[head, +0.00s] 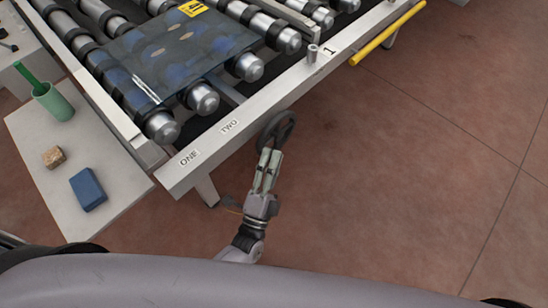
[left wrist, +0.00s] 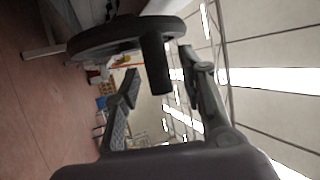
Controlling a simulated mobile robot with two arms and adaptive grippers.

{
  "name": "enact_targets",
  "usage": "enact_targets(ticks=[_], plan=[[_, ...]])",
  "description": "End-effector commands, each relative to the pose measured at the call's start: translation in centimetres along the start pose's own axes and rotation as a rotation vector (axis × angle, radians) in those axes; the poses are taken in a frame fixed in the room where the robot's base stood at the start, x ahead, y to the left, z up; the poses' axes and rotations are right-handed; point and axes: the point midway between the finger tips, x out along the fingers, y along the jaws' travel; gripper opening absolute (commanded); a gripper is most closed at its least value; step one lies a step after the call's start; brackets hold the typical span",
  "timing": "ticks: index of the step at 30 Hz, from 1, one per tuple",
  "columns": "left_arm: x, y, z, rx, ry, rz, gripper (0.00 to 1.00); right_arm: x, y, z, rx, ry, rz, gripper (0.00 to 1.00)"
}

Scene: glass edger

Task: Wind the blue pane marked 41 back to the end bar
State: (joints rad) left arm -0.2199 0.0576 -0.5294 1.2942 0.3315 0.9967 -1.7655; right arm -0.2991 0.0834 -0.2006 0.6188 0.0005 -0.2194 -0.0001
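The blue, see-through pane (head: 185,48) lies flat across several rollers in the head view. Its yellow tag (head: 193,8) reads 41 and sits at the top edge of the picture. A dark handwheel (head: 279,128) stands at the front rail beside the TWO label. My left gripper (head: 271,152) is just below it in the head view. In the left wrist view the wheel (left wrist: 95,37) has a black crank handle (left wrist: 155,62). The left fingers stand apart, one on each side of the handle, with gaps visible. My right gripper is out of view. I cannot tell which part is the end bar.
The pale front rail (head: 270,105) carries ONE and TWO labels and a metal peg (head: 312,53). A side table (head: 60,195) at left holds a green cup (head: 55,103), a blue block (head: 88,189) and a tan block (head: 53,157). A yellow bar (head: 388,33) is at upper right. Floor at right is clear.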

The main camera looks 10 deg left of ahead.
Motion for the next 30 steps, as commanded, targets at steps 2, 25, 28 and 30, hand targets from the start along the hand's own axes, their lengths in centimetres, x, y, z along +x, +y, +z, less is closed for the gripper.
enact_targets(ticks=[2, 25, 28, 30], plan=[[-1.3, 0.1, 0.0, 0.000, 0.000, 0.006, 0.38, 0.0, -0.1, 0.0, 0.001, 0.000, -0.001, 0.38], [-11.5, 0.0, 0.0, 0.000, 0.000, 0.002, 0.38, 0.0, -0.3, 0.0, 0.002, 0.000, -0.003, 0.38], [-11.4, 0.0, 0.0, 0.000, 0.000, 0.002, 0.38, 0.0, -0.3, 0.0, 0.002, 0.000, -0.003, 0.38], [-11.4, 0.0, 0.0, 0.000, 0.000, 0.002, 0.36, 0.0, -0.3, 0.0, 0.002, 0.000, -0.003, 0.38]])
